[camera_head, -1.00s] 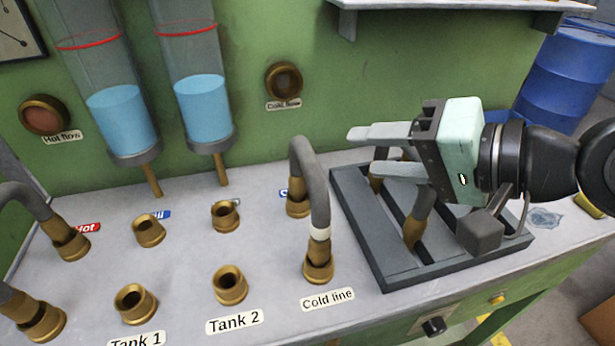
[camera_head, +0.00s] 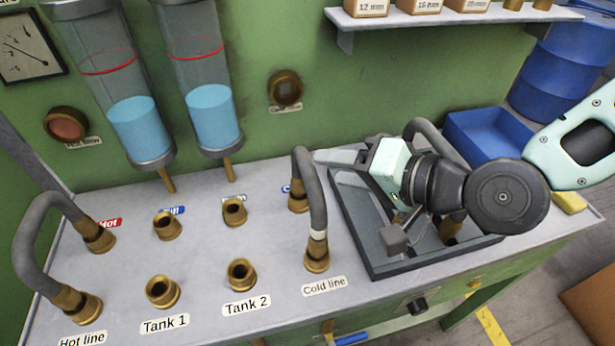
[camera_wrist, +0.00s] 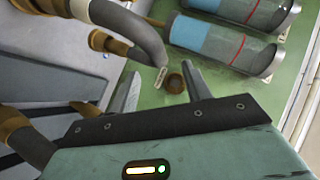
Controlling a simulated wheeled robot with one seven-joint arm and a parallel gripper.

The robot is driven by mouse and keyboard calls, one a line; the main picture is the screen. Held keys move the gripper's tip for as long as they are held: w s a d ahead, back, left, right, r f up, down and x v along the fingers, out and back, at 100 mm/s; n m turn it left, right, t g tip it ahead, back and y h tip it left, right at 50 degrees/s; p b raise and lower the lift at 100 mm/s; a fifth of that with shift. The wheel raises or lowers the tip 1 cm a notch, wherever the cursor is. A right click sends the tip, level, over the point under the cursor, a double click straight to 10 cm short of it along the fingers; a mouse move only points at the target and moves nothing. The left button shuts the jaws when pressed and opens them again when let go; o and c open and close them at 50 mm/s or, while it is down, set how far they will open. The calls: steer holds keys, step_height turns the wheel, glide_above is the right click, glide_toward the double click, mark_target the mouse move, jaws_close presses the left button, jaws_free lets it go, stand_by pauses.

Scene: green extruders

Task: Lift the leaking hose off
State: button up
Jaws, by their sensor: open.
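A grey hose with brass ends and a white band (camera_head: 316,190) arches between two brass ports at the Cold line label. Another grey hose (camera_head: 27,245) joins the Hot and Hot line ports at the left. I see no clear drip on either, so I cannot tell which one leaks. My gripper (camera_head: 318,157) is open and empty, fingers pointing left, just right of the cold line hose and apparently above the bench. In the wrist view my gripper's fingers (camera_wrist: 160,88) stand apart, and the cold line hose (camera_wrist: 135,25) curves in from upper left, not clearly between them.
A dark grey tray (camera_head: 385,272) lies under my arm, with another hose (camera_head: 424,127) in it, partly hidden. Tank 1 (camera_head: 163,291) and Tank 2 (camera_head: 241,274) ports are bare. A shelf (camera_head: 450,17) overhangs at the back. A blue bin (camera_head: 490,130) stands behind right.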

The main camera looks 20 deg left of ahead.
mark_target(306, 168)
steer(key=x, duration=0.2)
steer(key=p+x, duration=0.1)
steer(key=x, duration=0.3)
steer(key=shift+s+f+p, duration=0.2)
steer(key=shift+s+p, duration=0.15)
steer(key=shift+w+a+f, duration=0.2)
steer(key=shift+a+f, duration=0.1)
steer(key=shift+a, duration=0.15)
jaws_close()
